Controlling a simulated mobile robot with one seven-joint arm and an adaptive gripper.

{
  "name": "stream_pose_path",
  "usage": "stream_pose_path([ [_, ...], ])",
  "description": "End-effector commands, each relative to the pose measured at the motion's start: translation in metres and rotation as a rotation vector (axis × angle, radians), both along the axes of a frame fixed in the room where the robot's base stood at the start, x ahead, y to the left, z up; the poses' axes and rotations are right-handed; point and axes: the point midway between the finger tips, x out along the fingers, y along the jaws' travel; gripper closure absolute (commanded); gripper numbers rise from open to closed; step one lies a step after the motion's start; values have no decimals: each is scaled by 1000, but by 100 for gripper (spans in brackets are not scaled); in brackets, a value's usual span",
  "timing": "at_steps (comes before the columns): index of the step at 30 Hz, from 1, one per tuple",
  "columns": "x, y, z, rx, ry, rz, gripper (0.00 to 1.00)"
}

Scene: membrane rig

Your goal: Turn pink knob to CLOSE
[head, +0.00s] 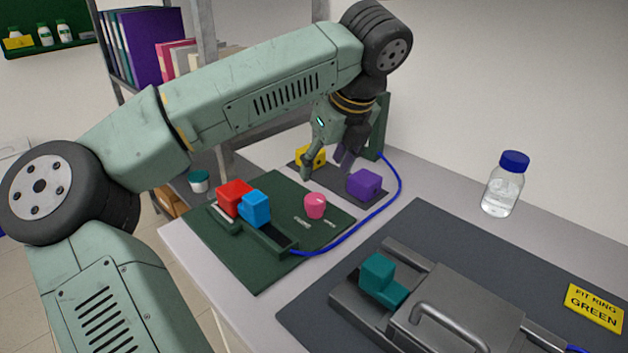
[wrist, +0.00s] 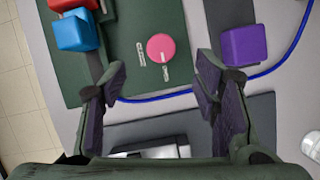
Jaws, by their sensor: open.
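The pink knob (head: 315,205) stands on the dark green board (head: 265,273), with small white labels beside it. The label text is too small to read for sure. In the wrist view the knob (wrist: 161,47) is a round pink disc beyond the fingertips, roughly midway across the gap between them. My gripper (head: 328,165) is open and empty, above and behind the knob in the head view. In the wrist view its two dark fingers (wrist: 160,88) are spread wide and do not touch the knob.
A red block (head: 234,196) and a blue block (head: 256,209) sit left of the knob on the board. A purple cube (head: 363,185) and a yellow cube (head: 311,156) are behind it. A blue tube (head: 376,211) curves past its right side. A bottle (head: 502,188) stands far right.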

Motion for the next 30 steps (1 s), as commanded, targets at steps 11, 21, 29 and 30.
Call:
stream_pose_path([
  [11, 21, 13, -61, -7, 5, -7, 44],
  [21, 31, 19, -92, -7, 2, -7, 44],
  [29, 32, 19, -93, -6, 1, -8, 45],
  [30, 32, 19, -93, -6, 1, -8, 48],
])
